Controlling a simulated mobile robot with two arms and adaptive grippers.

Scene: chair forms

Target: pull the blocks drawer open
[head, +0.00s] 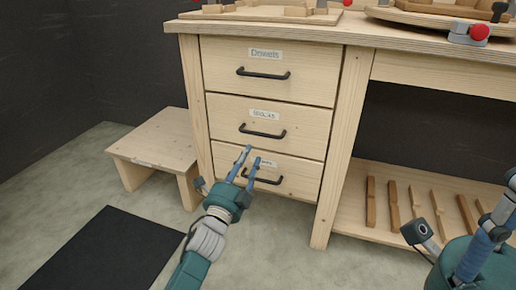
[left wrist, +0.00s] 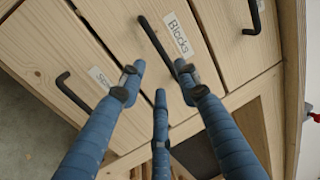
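The blocks drawer (head: 225,118) is the middle of three wooden drawers and looks shut, flush with the cabinet. Its black bar handle (head: 262,132) sits below the label. In the left wrist view the Blocks label (left wrist: 178,34) and the handle (left wrist: 152,38) run diagonally. My left gripper (head: 251,156) is open and empty, in front of the cabinet, overlapping the lower drawer just below the blocks handle in the head view. In the left wrist view one fingertip lies close to the handle's end; contact cannot be told. My right gripper (head: 497,212) is partly cut off at the right edge; its fingers are unclear.
The Dowels drawer (head: 220,62) is above and another drawer (head: 305,180) below, both shut. A wooden step stool (head: 150,145) stands left of the cabinet. A dark mat (head: 100,250) lies on the floor. A low shelf (head: 350,215) at right carries several wooden pieces.

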